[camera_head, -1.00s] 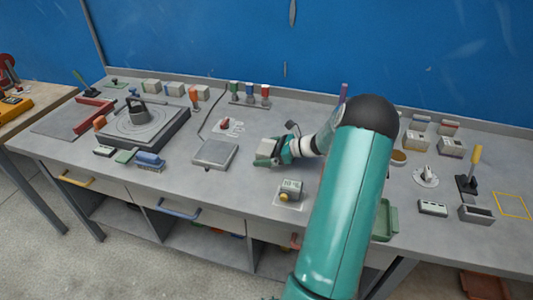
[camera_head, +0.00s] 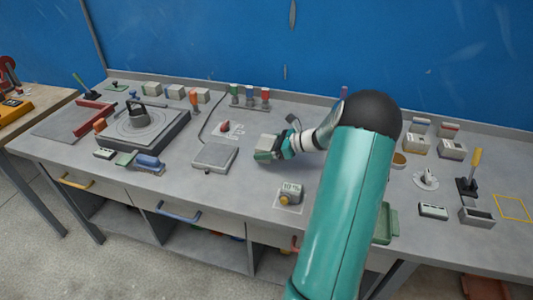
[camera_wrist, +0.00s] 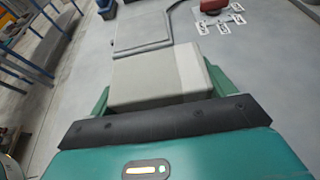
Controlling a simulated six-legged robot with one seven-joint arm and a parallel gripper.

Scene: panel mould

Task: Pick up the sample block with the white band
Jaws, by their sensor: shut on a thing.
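A grey sample block with a pale, whitish band (camera_wrist: 190,68) is between the green jaws of my gripper (camera_wrist: 162,88) in the wrist view. The band runs along the block's right part there. In the head view the same block (camera_head: 267,142) is at my gripper (camera_head: 272,149), over the middle of the bench, to the right of a square grey plate. My gripper is shut on the block. Its lower side is hidden, and I cannot tell how far it is above the bench.
The square grey plate (camera_head: 214,155) lies just left of the block and also shows ahead in the wrist view (camera_wrist: 141,30). Several other blocks (camera_head: 176,91) line the back left. Bench space around my gripper is mostly clear.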

